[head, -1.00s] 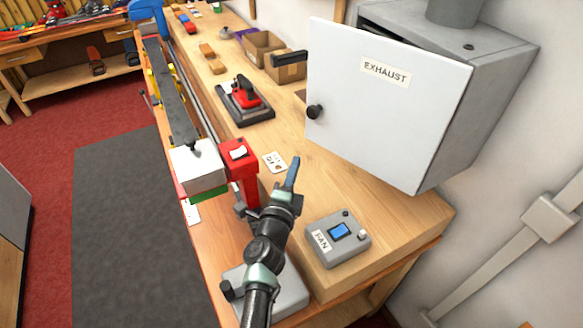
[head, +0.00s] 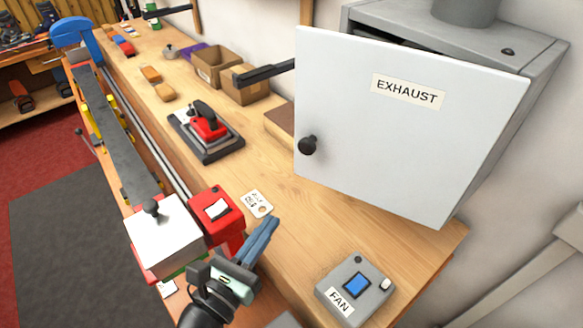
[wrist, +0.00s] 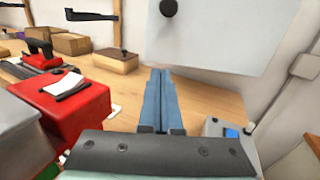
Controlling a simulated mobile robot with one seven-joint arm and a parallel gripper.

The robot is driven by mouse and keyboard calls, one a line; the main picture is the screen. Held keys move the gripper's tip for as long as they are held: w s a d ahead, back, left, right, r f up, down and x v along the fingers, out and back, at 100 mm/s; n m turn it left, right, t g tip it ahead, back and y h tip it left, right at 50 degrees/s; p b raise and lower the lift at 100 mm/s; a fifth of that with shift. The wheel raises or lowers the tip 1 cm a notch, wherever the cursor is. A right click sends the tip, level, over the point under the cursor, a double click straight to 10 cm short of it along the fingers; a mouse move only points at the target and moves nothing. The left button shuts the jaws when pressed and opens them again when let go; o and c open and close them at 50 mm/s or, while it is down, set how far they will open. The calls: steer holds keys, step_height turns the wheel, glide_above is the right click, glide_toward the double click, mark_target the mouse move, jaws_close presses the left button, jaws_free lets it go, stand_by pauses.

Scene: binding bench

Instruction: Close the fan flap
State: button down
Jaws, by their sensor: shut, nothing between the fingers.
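The fan flap (head: 400,130) is a white door marked EXHAUST, with a round black knob (head: 308,146) near its left edge. It stands open from the grey exhaust box (head: 510,50), and a dark gap shows behind its top edge. In the wrist view the flap (wrist: 235,45) fills the upper right, with its knob (wrist: 168,8) at the top. My gripper (head: 268,232) has blue fingers and is shut and empty. It is over the bench's front part, below the flap and apart from it. In the wrist view the closed fingers (wrist: 159,88) point toward the flap's lower left.
A grey FAN control box (head: 355,290) sits right of my gripper. A red block (head: 216,212) and a white block (head: 168,237) are close on the left. A red-handled tool (head: 207,128) and cardboard boxes (head: 215,66) stand farther back. The bench top below the flap is mostly clear.

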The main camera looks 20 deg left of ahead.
steer(key=p, duration=0.3)
glide_toward(311, 170)
steer(key=shift+m, duration=0.3)
steer(key=w, duration=0.4)
steer(key=w+d, duration=0.1)
steer(key=w, duration=0.1)
steer(key=shift+w+d+r, duration=0.1)
steer(key=shift+w, duration=0.3)
steer(key=shift+b, duration=0.3)
